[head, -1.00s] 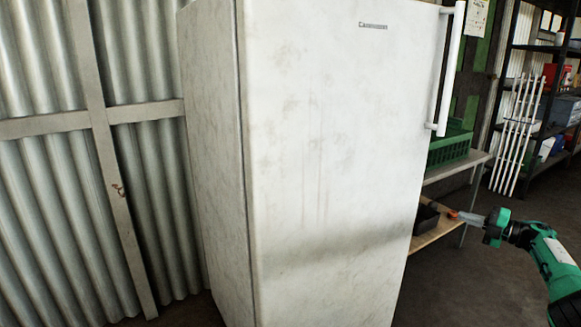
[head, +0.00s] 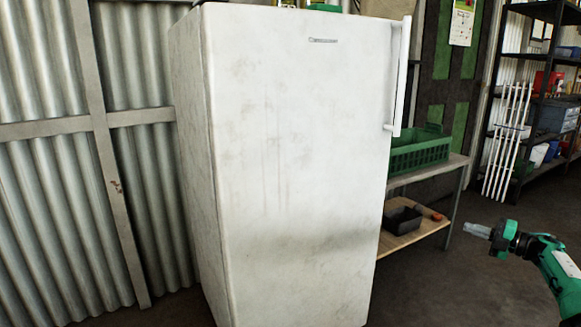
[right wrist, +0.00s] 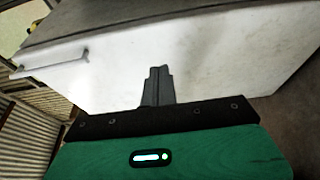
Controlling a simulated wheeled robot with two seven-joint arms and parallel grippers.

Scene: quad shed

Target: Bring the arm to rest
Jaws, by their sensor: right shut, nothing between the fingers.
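My right gripper (head: 477,231) is at the right of the head view, its green arm coming in from the right edge. Its fingers are shut and empty, pointing left, apart from the fridge and the bench. The right wrist view shows the closed fingers (right wrist: 157,84) in front of the white fridge, with a clear gap hard to judge. The left gripper is not in view.
A tall, stained white fridge (head: 290,170) with a shut door and a handle (head: 400,80) fills the middle. Behind it stand a bench (head: 455,165) with a green crate (head: 418,155) and a dark tray (head: 402,220) on its lower shelf. Floor around my right gripper looks clear.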

